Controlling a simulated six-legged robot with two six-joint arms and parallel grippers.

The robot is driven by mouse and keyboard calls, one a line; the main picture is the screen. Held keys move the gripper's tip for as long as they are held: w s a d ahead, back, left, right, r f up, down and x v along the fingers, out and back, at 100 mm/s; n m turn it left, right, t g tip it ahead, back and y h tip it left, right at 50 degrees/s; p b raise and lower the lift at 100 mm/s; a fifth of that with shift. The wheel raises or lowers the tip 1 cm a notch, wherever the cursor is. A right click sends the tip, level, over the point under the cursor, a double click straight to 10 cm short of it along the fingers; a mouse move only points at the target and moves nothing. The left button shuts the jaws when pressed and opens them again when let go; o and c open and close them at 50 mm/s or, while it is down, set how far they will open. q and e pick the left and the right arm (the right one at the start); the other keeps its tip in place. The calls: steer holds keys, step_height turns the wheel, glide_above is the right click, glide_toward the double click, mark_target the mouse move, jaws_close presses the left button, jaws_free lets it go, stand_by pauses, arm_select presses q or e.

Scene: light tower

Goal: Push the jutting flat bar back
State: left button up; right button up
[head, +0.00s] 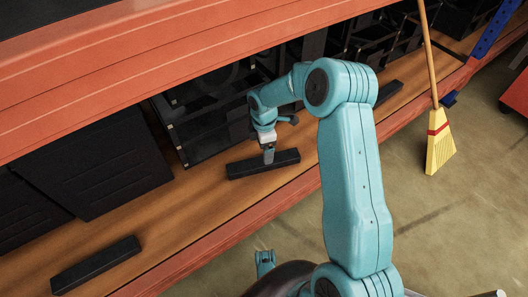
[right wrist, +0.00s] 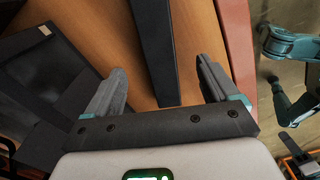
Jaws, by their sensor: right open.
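A black flat bar (head: 285,160) lies on the wooden shelf at the middle of the head view. It sits at a slant to the shelf's front edge, its right end closer to that edge. My right gripper (head: 268,154) is over the middle of the bar, pointing down. In the right wrist view the gripper (right wrist: 160,75) is open, and the bar (right wrist: 154,45) shows between its spread fingers, with gaps on both sides. I cannot tell whether a fingertip touches it.
Similar black bars lie on the shelf at lower left (head: 95,264) and right (head: 389,92). Dark crates (head: 100,160) stand behind. An orange beam (head: 240,228) edges the shelf; another beam (head: 150,65) crosses above. A yellow broom (head: 438,145) leans at right.

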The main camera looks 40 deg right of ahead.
arm_select(q)
steer(key=r, duration=0.1)
steer(key=s+r+p, duration=0.1)
steer(key=r+p, duration=0.1)
steer(key=shift+s+d+r+g, duration=0.15)
steer(key=shift+s+d+g, duration=0.15)
arm_select(e)
step_height(320, 180, up, 8)
steer(key=shift+s, duration=0.1)
